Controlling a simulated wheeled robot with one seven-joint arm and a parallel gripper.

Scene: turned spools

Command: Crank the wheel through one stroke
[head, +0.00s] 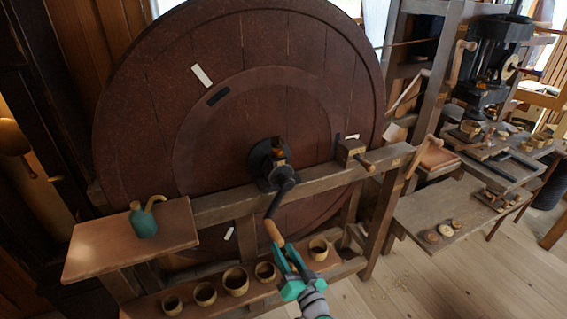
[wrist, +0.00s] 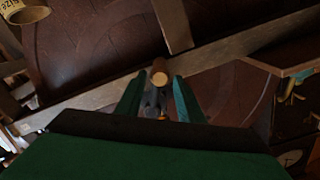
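The large dark red-brown wheel (head: 330,60) stands upright behind a wooden frame and carries white and black marks. At its hub is a dark crank (head: 281,188) whose arm hangs down to a wooden handle (head: 273,232). My teal gripper (head: 283,258) is at the handle's lower end in the head view. In the wrist view, the handle (wrist: 160,77) points end-on toward the camera, between the two green fingers (wrist: 158,100). The fingers stand apart on either side of it; whether they touch it is not clear. The wheel (wrist: 100,45) fills the background there.
A shelf at left (head: 130,240) holds a green oil can (head: 143,222). Several wooden cups (head: 236,281) stand on a low shelf beneath the wheel, close to my gripper. A wooden rail (head: 335,178) crosses in front of the wheel.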

